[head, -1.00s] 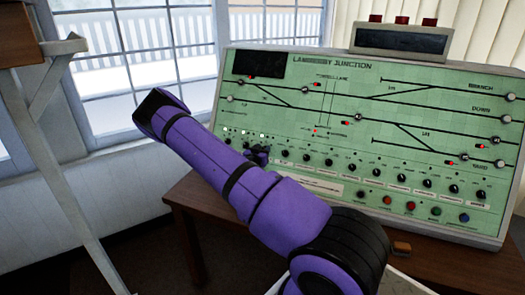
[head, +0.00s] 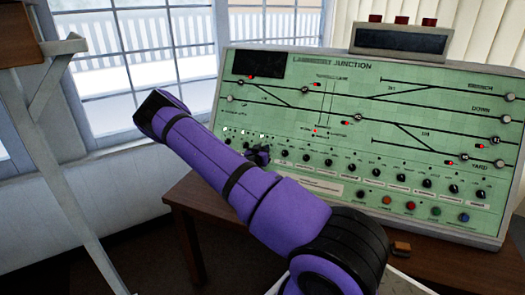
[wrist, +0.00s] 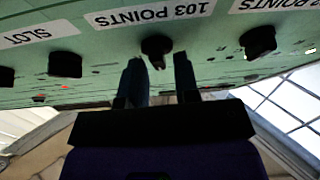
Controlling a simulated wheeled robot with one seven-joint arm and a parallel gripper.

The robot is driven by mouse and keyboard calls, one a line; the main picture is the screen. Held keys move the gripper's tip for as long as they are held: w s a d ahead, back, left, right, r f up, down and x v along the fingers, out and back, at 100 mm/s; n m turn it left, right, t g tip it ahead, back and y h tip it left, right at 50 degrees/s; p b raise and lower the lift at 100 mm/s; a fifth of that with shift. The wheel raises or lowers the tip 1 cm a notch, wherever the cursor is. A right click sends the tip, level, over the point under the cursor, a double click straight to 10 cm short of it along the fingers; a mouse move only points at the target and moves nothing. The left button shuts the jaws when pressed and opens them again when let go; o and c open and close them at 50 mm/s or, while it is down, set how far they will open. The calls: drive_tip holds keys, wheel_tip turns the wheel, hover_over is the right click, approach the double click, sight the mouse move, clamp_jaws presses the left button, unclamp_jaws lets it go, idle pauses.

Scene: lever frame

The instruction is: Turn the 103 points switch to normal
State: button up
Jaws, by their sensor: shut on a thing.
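The 103 points switch (wrist: 157,47) is a small black rotary knob on the green panel, beside its white "103 POINTS" label in the wrist view. My gripper (wrist: 160,68) is at this knob, one dark finger on each side, and is shut on it. In the head view my gripper (head: 258,155) is small and dark against the left part of the knob row. There it hides the knob, and its pointer direction cannot be made out.
The sloping panel (head: 300,105) stands on a brown desk (head: 190,190). Other black knobs sit close by, one marked SLOT (wrist: 65,63) and another points knob (wrist: 258,41). Coloured buttons (head: 411,207) line the lower right. A window (head: 160,45) is behind.

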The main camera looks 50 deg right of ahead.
drive_tip(key=n+t, duration=0.1)
drive_tip(key=n, duration=0.1)
drive_tip(key=n+t+y, duration=0.1)
drive_tip(key=n, duration=0.2)
drive_tip(key=shift+y, duration=0.3)
drive_tip(key=shift+n+t+y, duration=0.35)
drive_tip(key=shift+n+y, duration=0.2)
drive_tip(key=shift+n, duration=0.75)
drive_tip(key=shift+n+t+y, duration=0.35)
drive_tip(key=shift+n+y, duration=0.2)
drive_tip(key=shift+n, duration=0.75)
drive_tip(key=o, duration=0.6)
drive_tip(key=v, duration=1)
drive_tip(key=shift+s+a, duration=0.25)
drive_tip(key=shift+s, duration=0.05)
drive_tip(key=shift+r, duration=0.1)
